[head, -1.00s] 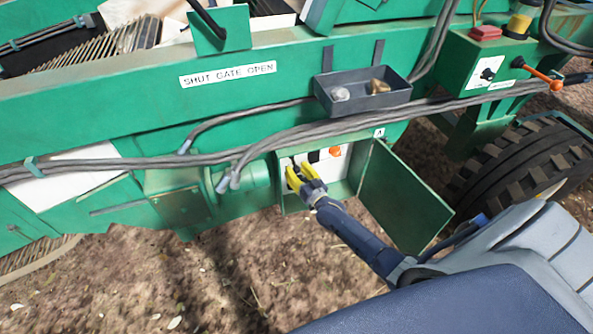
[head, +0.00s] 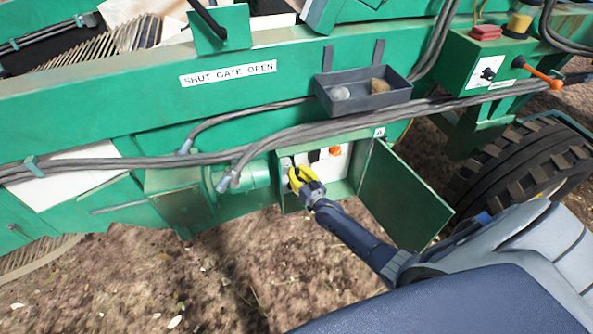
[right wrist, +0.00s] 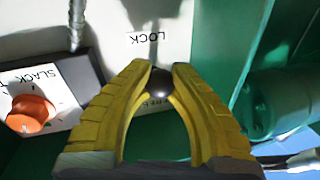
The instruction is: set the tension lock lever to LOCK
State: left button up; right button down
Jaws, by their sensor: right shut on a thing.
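The tension lock lever's dark round knob (right wrist: 161,81) shows in the right wrist view between my yellow fingers. My right gripper (right wrist: 160,72) is shut on it. The word LOCK (right wrist: 149,37) stands upside down above the knob in that view. The word FREE (right wrist: 155,101) shows partly behind the fingers. I cannot tell which position the lever is in, as the fingers hide part of it. In the head view my right gripper (head: 297,178) reaches into the open green control box (head: 351,188), at its left side. My left gripper is not in view.
An orange knob (right wrist: 31,114) sits beside the SLACK label, and in the head view it shows (head: 335,151) right of my gripper. The box door (head: 405,197) hangs open on the right. Cables (head: 300,134) and a grey tray (head: 362,93) lie above the box.

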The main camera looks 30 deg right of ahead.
jog(key=shift+s+f, duration=0.15)
jog(key=shift+f, duration=0.3)
jog(key=c, duration=1.6)
grip_release()
jog(key=shift+c, duration=0.2)
jog(key=o, duration=0.6)
jog(key=shift+r, duration=0.15)
jog(key=shift+c, duration=0.2)
jog(key=s, duration=1.2)
jog(key=shift+d, duration=0.15)
jog(key=shift+w, duration=0.1)
